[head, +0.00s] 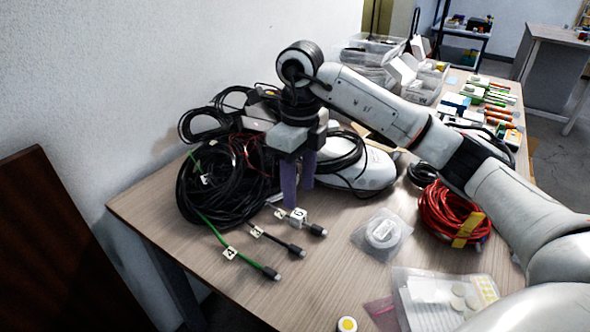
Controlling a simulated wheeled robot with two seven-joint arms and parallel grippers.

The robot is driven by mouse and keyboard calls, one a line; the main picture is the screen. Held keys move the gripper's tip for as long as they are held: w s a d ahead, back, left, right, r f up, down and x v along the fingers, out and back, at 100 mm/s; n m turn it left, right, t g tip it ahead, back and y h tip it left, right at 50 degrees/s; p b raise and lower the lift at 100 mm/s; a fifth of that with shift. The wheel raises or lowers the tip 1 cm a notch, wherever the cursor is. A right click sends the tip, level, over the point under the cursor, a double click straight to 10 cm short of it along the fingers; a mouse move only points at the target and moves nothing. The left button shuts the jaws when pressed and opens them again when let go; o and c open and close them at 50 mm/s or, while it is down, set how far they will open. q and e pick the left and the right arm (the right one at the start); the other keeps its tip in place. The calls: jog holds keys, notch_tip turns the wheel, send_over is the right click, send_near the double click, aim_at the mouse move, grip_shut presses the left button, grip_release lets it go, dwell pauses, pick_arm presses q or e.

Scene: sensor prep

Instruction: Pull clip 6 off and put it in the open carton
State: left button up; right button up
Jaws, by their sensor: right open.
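The tag that looks like clip 6 (298,216) is a small white piece on a dark cable end near the table's front left. My right gripper (299,196) has two purple fingers pointing down, open, right above and behind this tag. One fingertip overlaps it in the picture, so I cannot tell whether they touch. What looks like the open carton (403,69) is a white box with raised flaps at the back of the table, beyond my right arm. My left gripper is out of view.
Cables with other tags, one reading 4 (230,253), lie close by on the left. A black cable coil (215,190) lies behind them. A bagged tape roll (382,233) and a red cable coil (450,212) lie right.

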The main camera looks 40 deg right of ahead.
aim_at(299, 213)
notch_tip(299, 213, down, 6)
jog(key=shift+f, duration=0.25)
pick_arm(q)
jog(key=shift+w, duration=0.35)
pick_arm(e)
grip_shut()
